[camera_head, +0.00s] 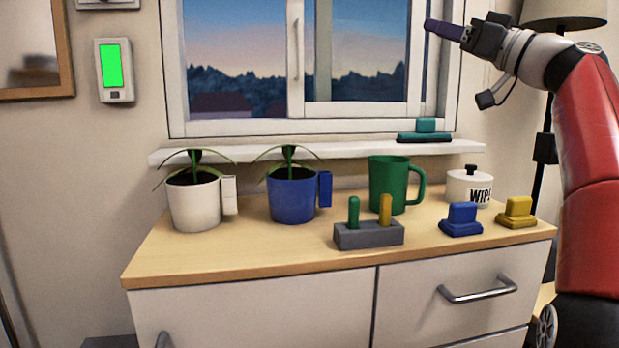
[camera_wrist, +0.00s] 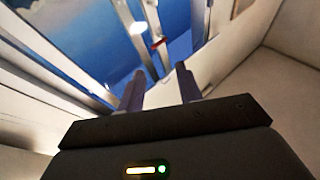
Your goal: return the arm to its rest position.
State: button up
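My gripper (camera_head: 430,27) is raised at the upper right in the head view, in front of the window's right side. It points left, well above the cabinet top. My red and white arm reaches up along the right edge of the picture. In the wrist view, the two dark purple fingers of my gripper (camera_wrist: 159,80) stand apart with nothing visible between them. The wrist view looks toward the window frame and the wall.
The cabinet top (camera_head: 160,258) holds a white pot (camera_head: 194,205), a blue pot (camera_head: 291,197), a green mug (camera_head: 387,185), a grey block (camera_head: 368,235) with two pegs, a wipes canister (camera_head: 468,188), a blue piece (camera_head: 461,220) and a yellow piece (camera_head: 516,213). A teal piece (camera_head: 425,132) sits on the sill.

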jog(key=s+a+f+m+g+h, duration=0.35)
jog(key=a+f, duration=0.25)
jog(key=f, duration=0.6)
jog(key=s+a+f+m+g+h, duration=0.2)
jog(key=s+a+f+m+h, duration=0.25)
jog(key=f, duration=0.65)
jog(key=s+f+g+h, duration=0.1)
jog(key=s+f+h, duration=0.1)
jog(key=s+f, duration=0.5)
jog(key=s+d+f+g+h+p, duration=0.1)
jog(key=s+f+g+h, duration=0.1)
jog(key=s+f, duration=0.5)
jog(key=s+d+f+g+h, duration=0.1)
jog(key=s+f+h, duration=0.2)
jog(key=s+f, duration=0.4)
notch_tip(320, 180, down, 9)
jog(key=shift+s+d+r+g, duration=0.2)
jog(key=shift+d+g, duration=0.05)
jog(key=shift+g, duration=0.1)
